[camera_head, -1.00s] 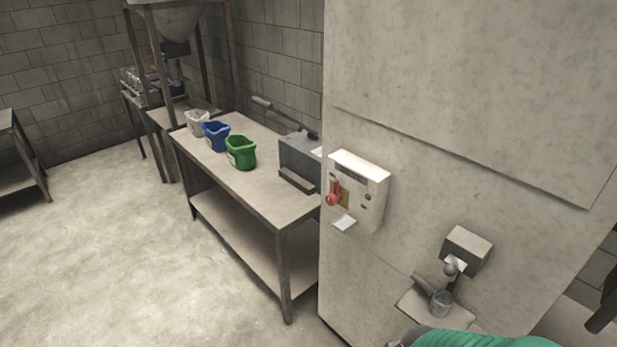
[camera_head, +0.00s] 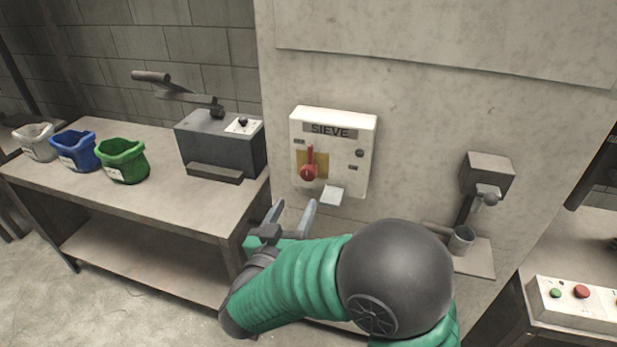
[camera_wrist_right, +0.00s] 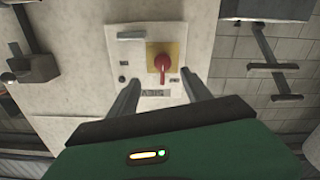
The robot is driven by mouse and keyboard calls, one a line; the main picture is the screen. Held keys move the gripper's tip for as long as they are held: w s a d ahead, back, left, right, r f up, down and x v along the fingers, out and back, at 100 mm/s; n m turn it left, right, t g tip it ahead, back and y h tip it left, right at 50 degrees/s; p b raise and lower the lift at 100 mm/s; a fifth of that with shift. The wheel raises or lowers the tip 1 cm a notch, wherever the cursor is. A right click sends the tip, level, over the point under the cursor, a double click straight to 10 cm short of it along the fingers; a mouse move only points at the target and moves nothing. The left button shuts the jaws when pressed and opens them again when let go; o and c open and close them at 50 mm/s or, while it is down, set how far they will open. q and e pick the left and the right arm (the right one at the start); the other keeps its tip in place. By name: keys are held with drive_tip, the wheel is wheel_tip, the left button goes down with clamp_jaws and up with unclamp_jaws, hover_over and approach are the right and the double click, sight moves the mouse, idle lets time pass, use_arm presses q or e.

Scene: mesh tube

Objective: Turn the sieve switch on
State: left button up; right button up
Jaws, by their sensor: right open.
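The sieve switch box (camera_head: 352,130) is a white panel labelled SIEVE on the grey wall. Its red switch handle (camera_head: 309,163) sits on a yellow plate and points up in the head view. In the right wrist view the picture is turned over, and the red handle (camera_wrist_right: 162,66) shows between and beyond the fingers. My right gripper (camera_head: 293,212) is open and empty, below and in front of the box, apart from the handle. Its two fingers also show in the right wrist view (camera_wrist_right: 160,97). My left gripper is not in view.
A small white ledge (camera_head: 333,195) juts from the box below the handle. A table (camera_head: 205,205) with coloured bags and a grey machine (camera_head: 220,142) stands left. A button panel (camera_head: 575,300) is at lower right.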

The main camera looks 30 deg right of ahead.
sight(307, 177)
drive_tip(key=x, duration=1.2)
drive_tip(key=shift+w+a, duration=0.2)
drive_tip(key=shift+w, duration=0.2)
drive_tip(key=shift+w+d, duration=0.1)
drive_tip(key=shift+d, duration=0.25)
drive_tip(key=shift+a, duration=0.2)
drive_tip(key=c, duration=0.6)
clamp_jaws()
